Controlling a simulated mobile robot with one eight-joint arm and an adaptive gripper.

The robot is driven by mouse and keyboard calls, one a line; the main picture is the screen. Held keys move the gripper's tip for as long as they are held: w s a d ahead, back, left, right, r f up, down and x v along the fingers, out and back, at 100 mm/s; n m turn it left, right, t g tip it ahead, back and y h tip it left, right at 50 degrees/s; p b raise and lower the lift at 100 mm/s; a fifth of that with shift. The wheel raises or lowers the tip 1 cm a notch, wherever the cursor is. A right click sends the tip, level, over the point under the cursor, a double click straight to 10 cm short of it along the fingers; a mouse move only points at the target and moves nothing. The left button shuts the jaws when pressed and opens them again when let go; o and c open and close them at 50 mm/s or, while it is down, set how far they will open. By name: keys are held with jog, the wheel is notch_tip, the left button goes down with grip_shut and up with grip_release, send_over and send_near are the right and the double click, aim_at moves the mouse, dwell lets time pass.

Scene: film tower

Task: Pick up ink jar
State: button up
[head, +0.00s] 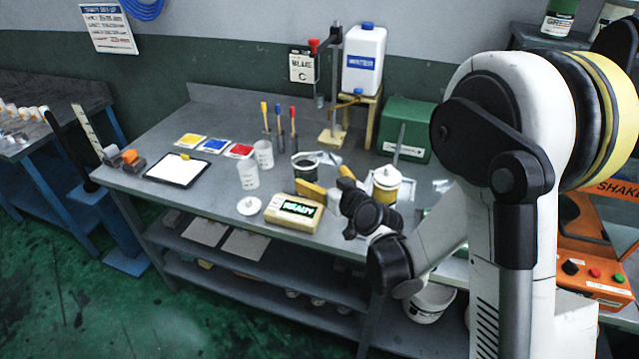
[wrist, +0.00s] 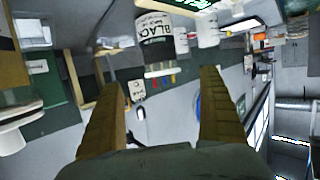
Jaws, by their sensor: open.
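The ink jar (head: 305,170) is a dark jar that stands on the grey workbench, behind the cream READY box. In the wrist view the jar (wrist: 153,42) shows a white label reading BLACK, and the picture is upside down. My gripper (head: 330,184) is open, with yellow-brown fingers, low over the bench just in front of the jar. In the wrist view the fingers (wrist: 160,85) are spread wide with nothing between them. The jar appears beyond their tips, between the two, and apart from them. Part of the jar's lower body is hidden in the head view.
The READY box (head: 292,213) and a white lid (head: 250,205) lie at the bench's front. White cups (head: 248,176) stand left of the jar. A yellow-banded, white-lidded jar (head: 387,184) stands right of my gripper. A green box (head: 404,130) and water jug (head: 363,60) are behind.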

aim_at(301, 164)
jog(key=b+x, duration=0.3)
jog(key=x, duration=0.8)
jog(key=shift+f, duration=0.2)
jog(key=c, duration=1.5)
